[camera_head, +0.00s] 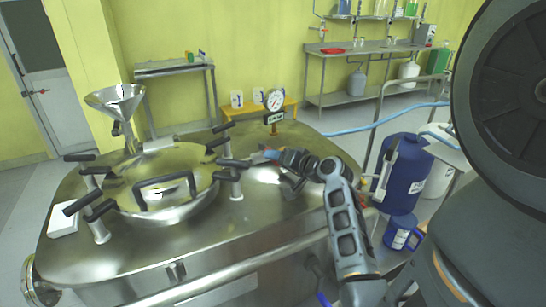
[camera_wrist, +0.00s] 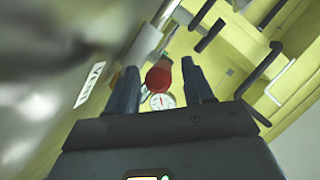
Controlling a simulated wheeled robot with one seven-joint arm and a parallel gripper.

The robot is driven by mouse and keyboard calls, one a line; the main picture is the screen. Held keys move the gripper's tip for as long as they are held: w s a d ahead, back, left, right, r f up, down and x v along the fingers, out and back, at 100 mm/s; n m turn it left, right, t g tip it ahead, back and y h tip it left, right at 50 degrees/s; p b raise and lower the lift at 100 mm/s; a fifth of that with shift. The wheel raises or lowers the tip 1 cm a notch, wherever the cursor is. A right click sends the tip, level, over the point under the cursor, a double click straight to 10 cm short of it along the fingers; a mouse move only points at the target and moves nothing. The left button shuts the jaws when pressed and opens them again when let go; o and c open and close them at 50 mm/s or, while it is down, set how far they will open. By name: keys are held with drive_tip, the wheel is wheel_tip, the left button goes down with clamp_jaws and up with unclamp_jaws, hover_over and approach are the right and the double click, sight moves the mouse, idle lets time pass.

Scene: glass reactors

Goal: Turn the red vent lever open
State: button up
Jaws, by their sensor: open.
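The red vent lever (camera_wrist: 158,77) shows in the wrist view as a rounded red end between the two fingers of my gripper (camera_wrist: 160,68). The fingers are open, one on each side of it, with visible gaps; I cannot tell whether either touches it. A label reading VENT (camera_wrist: 90,85) is on the metal surface to the left. In the head view my gripper (camera_head: 266,156) is low over the reactor lid (camera_head: 245,205), right of the round hatch. The lever is not clearly visible there, and its base is hidden.
The round hatch (camera_head: 160,180) with black-handled clamps is left of my gripper. A pressure gauge (camera_head: 274,99) stands behind it. A steel funnel (camera_head: 115,100) rises at the left. A blue drum (camera_head: 403,172) stands on the right. The front of the lid is clear.

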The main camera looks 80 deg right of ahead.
drive_tip(key=shift+x, duration=1)
clamp_jaws()
